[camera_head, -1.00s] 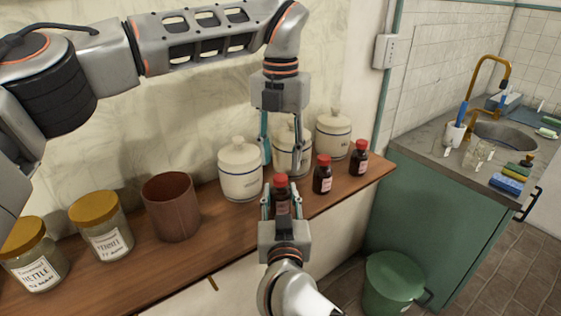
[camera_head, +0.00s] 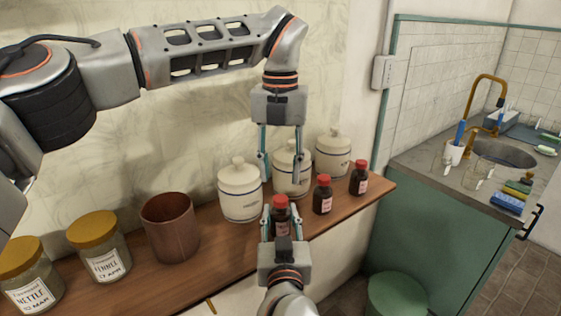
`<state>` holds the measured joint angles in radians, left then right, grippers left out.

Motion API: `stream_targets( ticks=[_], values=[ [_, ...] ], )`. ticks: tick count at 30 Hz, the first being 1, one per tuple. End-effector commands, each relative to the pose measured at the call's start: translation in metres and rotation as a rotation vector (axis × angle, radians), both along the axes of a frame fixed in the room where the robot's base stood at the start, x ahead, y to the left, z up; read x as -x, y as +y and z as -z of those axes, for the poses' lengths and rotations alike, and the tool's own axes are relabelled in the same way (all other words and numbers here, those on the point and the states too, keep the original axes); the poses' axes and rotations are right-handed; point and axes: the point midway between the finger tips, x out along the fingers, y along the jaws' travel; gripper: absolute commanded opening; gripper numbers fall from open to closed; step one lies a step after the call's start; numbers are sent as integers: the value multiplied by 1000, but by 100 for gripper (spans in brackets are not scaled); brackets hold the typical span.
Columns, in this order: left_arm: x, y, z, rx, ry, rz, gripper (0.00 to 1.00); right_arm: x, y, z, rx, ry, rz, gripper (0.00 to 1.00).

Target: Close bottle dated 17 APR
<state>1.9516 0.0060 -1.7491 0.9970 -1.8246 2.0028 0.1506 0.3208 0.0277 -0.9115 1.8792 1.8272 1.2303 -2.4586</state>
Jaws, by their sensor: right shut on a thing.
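Three small dark bottles with red caps stand on the wooden shelf. My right gripper (camera_head: 281,225) is shut on the nearest bottle (camera_head: 281,203), one finger on each side of its body. This bottle is upright and its red cap is on top; how tight the cap sits cannot be told. My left gripper (camera_head: 281,172) points down above and behind that cap, its two fingers apart with nothing between them. The middle bottle (camera_head: 322,195) and the far bottle (camera_head: 359,178) stand to the right, capped. The dates on the bottle labels are too small to read.
White lidded jars (camera_head: 240,192) stand close behind the bottles. A brown pot (camera_head: 170,230) and a fennel jar (camera_head: 107,262), apparently dated in APR, stand left with a nettle jar (camera_head: 30,285). The shelf (camera_head: 130,290) is clear in front.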

Motion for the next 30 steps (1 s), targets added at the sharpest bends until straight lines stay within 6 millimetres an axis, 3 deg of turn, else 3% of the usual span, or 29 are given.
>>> stream_targets(
  ticks=[6, 12, 24, 28, 30],
  values=[
    [1, 0, 35, 2, 3, 1, 36, 0, 0, 0, 0, 0, 0, 0],
    [0, 0, 55, 1, 2, 0, 36, 0, 0, 0, 0, 0, 0, 0],
    [0, 0, 61, 1, 0, 0, 36, 0, 0, 0, 0, 0, 0, 0],
    [0, 0, 61, 1, 0, 0, 5, 0, 0, 0, 0, 0, 0, 0],
    [0, 0, 61, 1, 0, 0, 0, 0, 0, 0, 0, 0, 0, 0]
  ],
)
